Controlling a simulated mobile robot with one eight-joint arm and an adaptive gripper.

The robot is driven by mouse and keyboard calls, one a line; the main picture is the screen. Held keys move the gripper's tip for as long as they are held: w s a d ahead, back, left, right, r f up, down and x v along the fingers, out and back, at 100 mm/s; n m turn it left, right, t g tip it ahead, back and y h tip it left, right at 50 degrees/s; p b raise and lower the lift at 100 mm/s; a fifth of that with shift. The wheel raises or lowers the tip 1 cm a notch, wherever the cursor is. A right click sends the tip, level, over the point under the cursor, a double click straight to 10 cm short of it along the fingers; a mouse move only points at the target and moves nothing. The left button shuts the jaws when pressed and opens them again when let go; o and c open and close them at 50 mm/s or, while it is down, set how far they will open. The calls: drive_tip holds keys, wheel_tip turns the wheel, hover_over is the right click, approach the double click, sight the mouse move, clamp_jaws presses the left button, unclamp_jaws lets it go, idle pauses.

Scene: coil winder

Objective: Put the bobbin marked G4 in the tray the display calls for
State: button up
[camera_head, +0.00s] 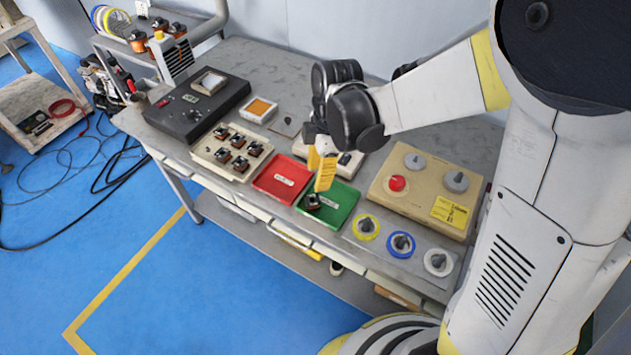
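My gripper (320,178), with yellow fingers, points down over the green tray (342,204). Its fingers look apart with nothing seen between them. A dark bobbin (312,201) shows at the left part of the green tray, just below the fingertips; its mark is not readable.
A beige control box (414,207) with a red button and grey knobs stands right of the green tray. A small orange-topped box (259,108) is behind. The grey table is bare at the back.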

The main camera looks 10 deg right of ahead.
drive_tip(key=s+d+r+m+t, duration=0.3)
drive_tip(key=s+d+r+m, duration=0.2)
drive_tip(key=m, duration=0.4)
drive_tip(key=s+d+r+m+t+h, duration=0.1)
drive_tip(key=s+d+r+m+t, duration=0.3)
drive_tip(key=r+m, duration=0.5)
drive_tip(key=s+d+m, duration=0.1)
drive_tip(key=s+d, duration=0.1)
drive_tip(key=d, duration=0.1)
drive_tip(key=shift+r, duration=0.4)
